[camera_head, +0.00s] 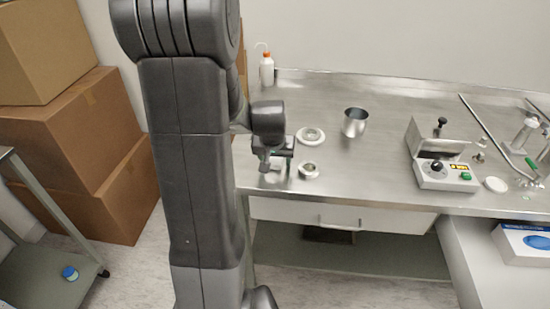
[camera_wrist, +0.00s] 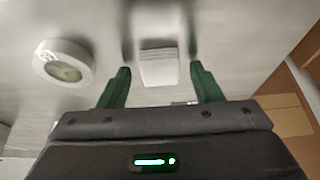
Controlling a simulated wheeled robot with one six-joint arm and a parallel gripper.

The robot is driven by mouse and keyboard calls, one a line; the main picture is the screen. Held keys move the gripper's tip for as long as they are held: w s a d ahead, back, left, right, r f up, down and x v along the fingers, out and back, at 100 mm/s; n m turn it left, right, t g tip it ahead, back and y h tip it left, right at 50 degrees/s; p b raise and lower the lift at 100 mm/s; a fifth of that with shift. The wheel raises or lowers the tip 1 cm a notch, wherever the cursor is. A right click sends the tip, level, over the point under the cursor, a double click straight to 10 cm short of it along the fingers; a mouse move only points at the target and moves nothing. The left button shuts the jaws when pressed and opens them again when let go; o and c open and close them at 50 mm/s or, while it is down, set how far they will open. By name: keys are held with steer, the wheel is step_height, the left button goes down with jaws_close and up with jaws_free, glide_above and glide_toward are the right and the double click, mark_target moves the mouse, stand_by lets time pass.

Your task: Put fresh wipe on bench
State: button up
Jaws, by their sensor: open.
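My gripper (camera_wrist: 160,70) is open, with its two green fingers apart. A small white folded square (camera_wrist: 158,66), seemingly the wipe, lies on the steel bench (camera_head: 385,100). In the wrist view it shows between and just beyond the fingertips, with a gap on both sides. In the head view my gripper (camera_head: 272,164) is low over the bench's left front part, and the arm partly hides what is under it. The wrist view is blurred, so I cannot tell the height of the fingers above the square.
A steel cup (camera_head: 354,122), a control box (camera_head: 446,174) and a wash bottle (camera_head: 266,70) stand on the bench. A blue and white box (camera_head: 524,244) is at lower right. Cardboard boxes (camera_head: 65,135) stand left.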

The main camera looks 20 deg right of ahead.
steer(key=shift+s+a+r, duration=0.1)
steer(key=shift+r, duration=0.5)
steer(key=v, duration=1.1)
steer(key=shift+p, duration=0.35)
